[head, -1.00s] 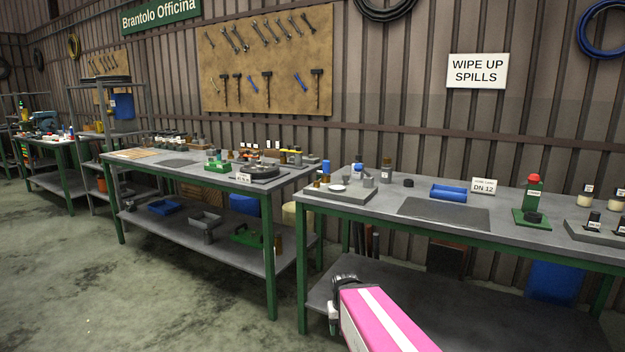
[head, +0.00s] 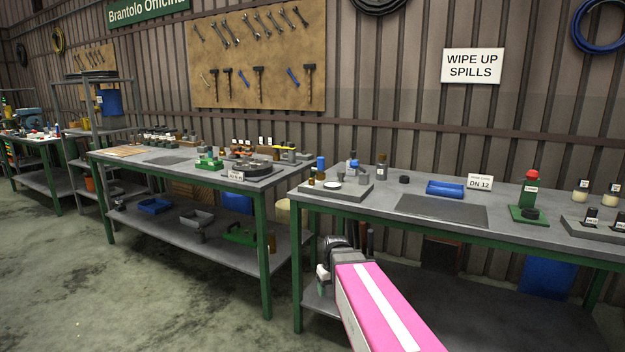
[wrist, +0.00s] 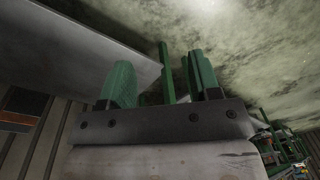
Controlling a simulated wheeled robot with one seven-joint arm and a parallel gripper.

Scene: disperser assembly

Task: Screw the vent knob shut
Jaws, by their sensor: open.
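I cannot tell for certain which part is the vent knob. A green bottle-shaped unit with a red top (head: 531,186) stands on a green base at the right of the near bench, with a small black round part (head: 530,213) on that base. Another black round piece (head: 404,179) lies toward the bench's back. My gripper (head: 322,281) is low in front of the near bench, below its top and well away from these parts. In the wrist view its green fingers (wrist: 162,78) stand apart with nothing between them.
The near bench (head: 540,245) has a dark mat (head: 442,209), a blue tray (head: 446,189), a DN 12 card (head: 480,182) and a grey block with small parts (head: 336,192). A second bench (head: 150,173) stands left, with trays on its lower shelf. Open floor lies left.

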